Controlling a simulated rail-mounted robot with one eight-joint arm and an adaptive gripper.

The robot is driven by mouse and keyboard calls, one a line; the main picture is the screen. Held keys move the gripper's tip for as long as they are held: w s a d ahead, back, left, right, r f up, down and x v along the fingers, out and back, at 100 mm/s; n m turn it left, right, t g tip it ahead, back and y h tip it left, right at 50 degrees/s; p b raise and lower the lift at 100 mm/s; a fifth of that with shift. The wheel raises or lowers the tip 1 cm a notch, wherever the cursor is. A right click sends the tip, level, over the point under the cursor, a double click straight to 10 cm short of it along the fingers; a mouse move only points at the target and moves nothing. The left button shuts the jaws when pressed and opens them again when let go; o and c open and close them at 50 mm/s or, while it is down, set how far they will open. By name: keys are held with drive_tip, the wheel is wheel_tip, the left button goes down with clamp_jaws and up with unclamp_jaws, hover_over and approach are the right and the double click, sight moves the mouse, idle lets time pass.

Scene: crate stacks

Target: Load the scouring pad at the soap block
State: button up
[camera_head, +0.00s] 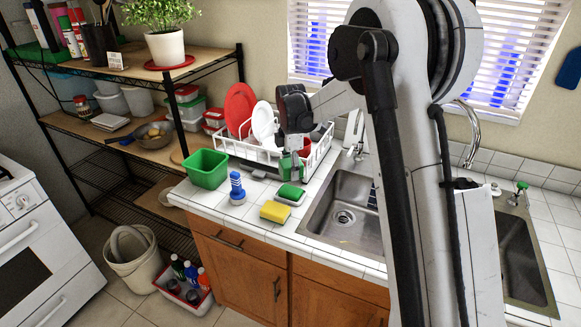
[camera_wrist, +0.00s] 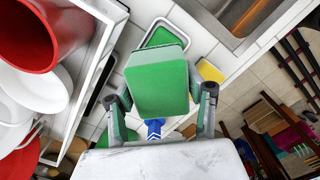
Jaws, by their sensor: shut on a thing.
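The scouring pad, a green block with a greyish edge, is held between the fingers of my gripper (camera_wrist: 163,98); it fills the middle of the wrist view (camera_wrist: 160,78). In the head view my gripper (camera_head: 291,170) is at the front of the dish rack, with only a little of the green pad showing. A green block in a pale dish, which looks like the soap block (camera_head: 291,191), lies on the counter just below my gripper. In the wrist view the soap block (camera_wrist: 163,37) is partly hidden behind the pad. The pad appears held above the counter, apart from the block.
A yellow sponge (camera_head: 275,211) lies in front of the soap block. The dish rack (camera_head: 320,150) with plates is behind; the sink (camera_head: 345,190) is to the right.

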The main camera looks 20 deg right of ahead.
sight(291, 190)
drive_tip(key=shift+f+b, duration=0.95)
drive_tip(key=shift+f, duration=1.65)
drive_tip(key=shift+f+b, duration=0.55)
drive_tip(key=shift+b, duration=0.15)
idle(1.0)
drive_tip(key=shift+r, duration=0.1)
drive_tip(key=shift+r+p, duration=1.3)
drive_tip(key=shift+r, duration=2.15)
drive_tip(key=shift+s, duration=0.1)
